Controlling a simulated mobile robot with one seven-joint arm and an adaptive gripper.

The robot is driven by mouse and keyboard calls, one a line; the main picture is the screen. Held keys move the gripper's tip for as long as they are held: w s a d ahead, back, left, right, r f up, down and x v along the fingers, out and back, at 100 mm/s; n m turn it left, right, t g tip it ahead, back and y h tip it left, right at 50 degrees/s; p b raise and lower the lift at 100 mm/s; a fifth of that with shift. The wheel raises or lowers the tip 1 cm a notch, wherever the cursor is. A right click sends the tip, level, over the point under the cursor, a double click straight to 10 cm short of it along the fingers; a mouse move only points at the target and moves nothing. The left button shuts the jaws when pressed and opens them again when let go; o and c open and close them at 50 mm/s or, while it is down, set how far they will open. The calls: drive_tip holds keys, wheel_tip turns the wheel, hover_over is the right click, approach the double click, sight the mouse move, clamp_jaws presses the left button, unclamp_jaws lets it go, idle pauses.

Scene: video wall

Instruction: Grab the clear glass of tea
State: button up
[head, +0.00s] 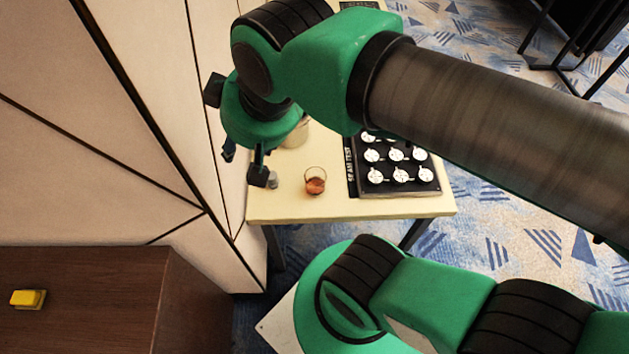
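The clear glass of tea (315,182) stands upright on the cream table, near its front edge. It holds reddish-brown tea in its lower part. My gripper (243,165) is to the left of the glass, over the table's left side and close to the wall. Its two dark fingers are apart with nothing visible between them, and they do not touch the glass. My arm reaches in from the right above the table and hides part of its back.
The panelled wall (130,120) borders the left. A yellow object (28,299) lies on a brown cabinet (110,310).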

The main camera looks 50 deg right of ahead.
drive_tip(key=o, duration=1)
drive_tip(key=shift+c, duration=0.2)
